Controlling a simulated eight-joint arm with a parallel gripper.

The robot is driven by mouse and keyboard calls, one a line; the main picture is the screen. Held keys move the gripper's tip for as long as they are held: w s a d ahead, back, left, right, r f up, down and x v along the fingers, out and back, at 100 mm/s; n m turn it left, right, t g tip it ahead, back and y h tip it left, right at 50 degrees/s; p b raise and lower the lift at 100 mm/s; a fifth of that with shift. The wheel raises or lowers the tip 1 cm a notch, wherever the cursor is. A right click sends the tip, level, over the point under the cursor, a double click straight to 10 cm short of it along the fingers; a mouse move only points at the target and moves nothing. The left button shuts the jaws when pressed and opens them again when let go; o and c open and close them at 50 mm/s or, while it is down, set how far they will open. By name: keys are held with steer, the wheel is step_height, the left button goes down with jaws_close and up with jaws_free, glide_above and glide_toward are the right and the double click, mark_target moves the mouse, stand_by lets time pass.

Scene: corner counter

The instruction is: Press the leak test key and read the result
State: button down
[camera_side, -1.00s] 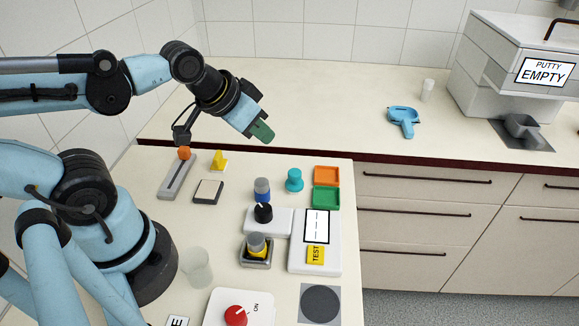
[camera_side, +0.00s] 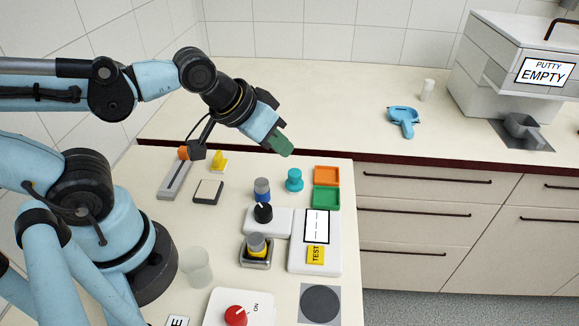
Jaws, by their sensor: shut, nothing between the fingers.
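The leak tester (camera_side: 299,262) is a white unit on the near counter. Its yellow key marked TEST (camera_side: 315,255) is at the front of its right part. The display (camera_side: 317,226) behind the key shows only dashes. A joined white block (camera_side: 283,223) carries a black knob (camera_side: 263,212). A grey and yellow capped piece (camera_side: 257,246) stands upright in a metal holder (camera_side: 256,263) left of the key. My gripper (camera_side: 287,151) has green fingers, shut and empty, in the air above and behind the tester, apart from the key.
Orange (camera_side: 326,175) and green (camera_side: 326,198) trays, a teal knobbed piece (camera_side: 294,180) and a grey-blue piece (camera_side: 262,190) stand behind the tester. A red dial (camera_side: 236,315) and dark round pad (camera_side: 321,304) lie in front. A putty machine (camera_side: 520,75) reads EMPTY.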

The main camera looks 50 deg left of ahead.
steer(key=s+d+n+g+h, duration=0.1)
steer(key=s+d+h, duration=0.2)
steer(key=d, duration=1)
steer(key=shift+s+d+f, duration=0.2)
steer(key=shift+d+f, duration=0.05)
steer(key=shift+d, duration=0.05)
steer(key=shift+f, duration=0.15)
glide_toward(313, 253)
steer(key=shift+w+d+f, duration=0.55)
steer(key=shift+w, duration=0.3)
steer(key=shift+w+d+f, duration=0.55)
steer(key=shift+w, duration=0.3)
steer(key=shift+w+d+f, duration=0.55)
steer(key=shift+w, duration=0.25)
steer(key=shift+f, duration=0.45)
steer(key=shift+r, duration=0.15)
steer(key=shift+r, duration=0.3)
steer(key=shift+r, duration=0.1)
